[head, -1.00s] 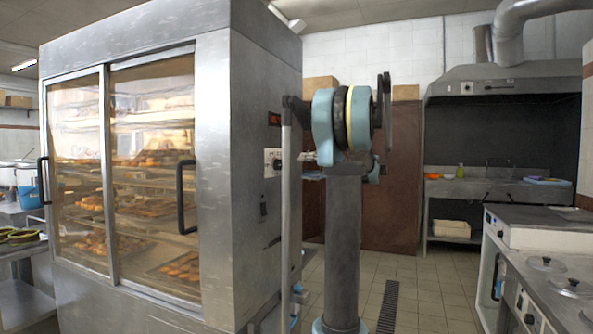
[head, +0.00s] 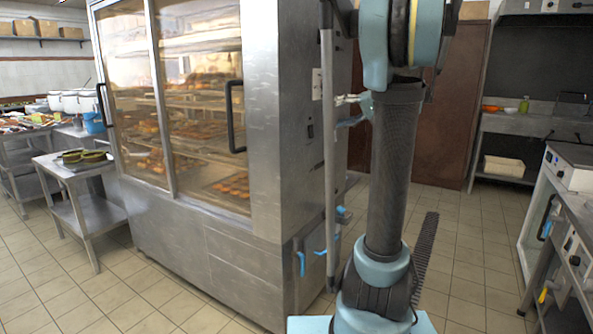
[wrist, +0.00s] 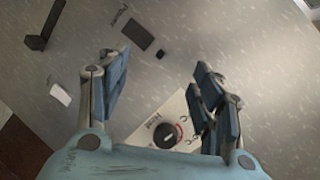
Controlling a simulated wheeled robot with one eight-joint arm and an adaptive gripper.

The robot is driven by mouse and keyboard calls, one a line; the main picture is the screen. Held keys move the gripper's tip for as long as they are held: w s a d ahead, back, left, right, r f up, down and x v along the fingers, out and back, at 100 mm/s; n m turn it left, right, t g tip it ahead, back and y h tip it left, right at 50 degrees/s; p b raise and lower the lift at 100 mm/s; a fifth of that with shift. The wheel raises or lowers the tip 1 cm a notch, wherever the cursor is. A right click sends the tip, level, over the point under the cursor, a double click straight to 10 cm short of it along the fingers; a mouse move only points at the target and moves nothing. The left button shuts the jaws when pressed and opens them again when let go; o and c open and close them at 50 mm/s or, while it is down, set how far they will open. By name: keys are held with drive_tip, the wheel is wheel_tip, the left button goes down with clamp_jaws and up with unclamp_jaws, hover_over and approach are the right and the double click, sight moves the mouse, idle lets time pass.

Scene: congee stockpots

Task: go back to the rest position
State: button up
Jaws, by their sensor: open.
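My gripper (wrist: 162,72) shows in the wrist view with its two blue-padded fingers spread apart and nothing between them. It faces the brushed-metal side of the tall display cabinet (head: 278,150). A pale panel with a round black dial (wrist: 167,134) lies beyond the fingers, partly hidden by the right finger and the gripper body. In the head view my arm stands upright in front of the cabinet's right side.
A low metal stand (head: 88,208) with dark green dishes is left of the cabinet. Several pots (head: 68,102) stand behind it. A counter (head: 570,180) with knobs is at the right edge, a sink unit (head: 530,123) at the back right. Tiled floor (head: 150,300) is open in front.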

drive_tip(key=s+a+f+g+h, duration=0.2)
drive_tip(key=s+a+f+h, duration=0.1)
drive_tip(key=s+f, duration=0.55)
drive_tip(key=s+a+f+g+h, duration=0.2)
drive_tip(key=s+a+f, duration=0.1)
drive_tip(key=s+f, duration=0.55)
drive_tip(key=s+d+f+h, duration=0.3)
drive_tip(key=s+f, duration=0.5)
drive_tip(key=s+d+f+h, duration=0.4)
drive_tip(key=s+f, duration=0.4)
drive_tip(key=f, duration=0.1)
drive_tip(key=shift+s+n+g+h, duration=0.3)
drive_tip(key=shift+s+n+g, duration=0.05)
drive_tip(key=shift+n+g, duration=0.05)
drive_tip(key=shift+f, duration=0.1)
